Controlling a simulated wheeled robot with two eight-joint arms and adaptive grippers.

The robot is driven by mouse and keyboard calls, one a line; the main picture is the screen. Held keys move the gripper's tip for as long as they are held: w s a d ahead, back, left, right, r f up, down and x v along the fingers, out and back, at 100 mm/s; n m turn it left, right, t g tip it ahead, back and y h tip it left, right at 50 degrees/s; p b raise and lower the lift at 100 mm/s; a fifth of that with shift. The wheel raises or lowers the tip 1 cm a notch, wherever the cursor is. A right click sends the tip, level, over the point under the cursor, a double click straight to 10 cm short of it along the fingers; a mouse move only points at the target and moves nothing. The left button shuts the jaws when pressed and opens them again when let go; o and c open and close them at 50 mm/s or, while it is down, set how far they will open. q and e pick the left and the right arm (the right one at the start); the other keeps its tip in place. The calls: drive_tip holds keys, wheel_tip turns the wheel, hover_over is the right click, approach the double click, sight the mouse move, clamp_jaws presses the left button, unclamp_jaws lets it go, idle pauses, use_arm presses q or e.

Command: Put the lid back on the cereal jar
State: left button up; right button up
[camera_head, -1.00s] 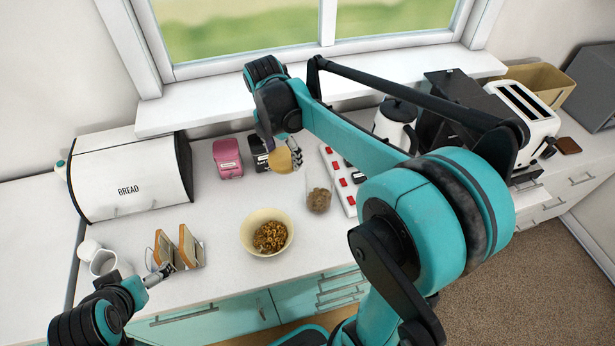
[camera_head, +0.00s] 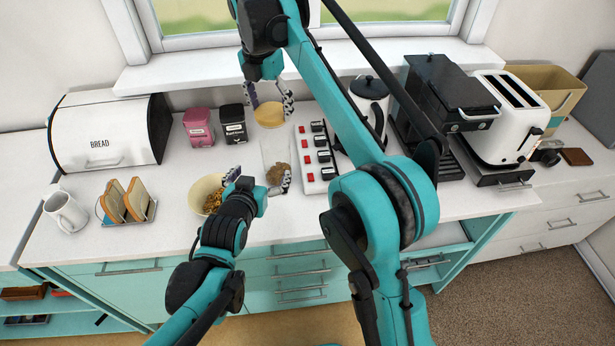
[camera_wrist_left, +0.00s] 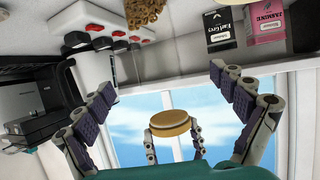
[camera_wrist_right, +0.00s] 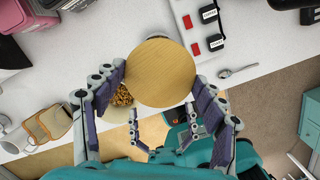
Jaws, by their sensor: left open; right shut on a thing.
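The clear cereal jar (camera_head: 276,156) stands on the counter, lidless, with some cereal low inside. My right gripper (camera_head: 269,97) is shut on the round wooden lid (camera_head: 270,114), held behind and above the jar. The lid also shows between the fingers in the right wrist view (camera_wrist_right: 160,72), where it hides what is beneath it. My left gripper (camera_head: 258,178) is open close to the jar's front; contact cannot be told. In the left wrist view, jar cereal (camera_wrist_left: 145,12) shows at the top edge, and the lid (camera_wrist_left: 170,123) shows beyond the open fingers.
A cereal bowl (camera_head: 204,191) stands left of the jar, partly hidden by my left arm. A power strip (camera_head: 314,160) lies right of the jar. Pink (camera_head: 197,127) and black (camera_head: 232,125) tea boxes stand behind. A toast rack (camera_head: 126,203) and mug (camera_head: 65,212) are left.

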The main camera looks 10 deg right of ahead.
sight(276, 155)
drive_tip(key=shift+s, duration=0.1)
use_arm(q)
drive_tip(key=shift+d, duration=0.45)
drive_tip(key=shift+f, duration=0.1)
drive_tip(key=x, duration=1.2)
drive_tip(key=c, duration=1.8)
use_arm(e)
drive_tip(key=shift+f, duration=2.45)
drive_tip(key=shift+f, duration=0.1)
drive_tip(key=shift+f, duration=0.8)
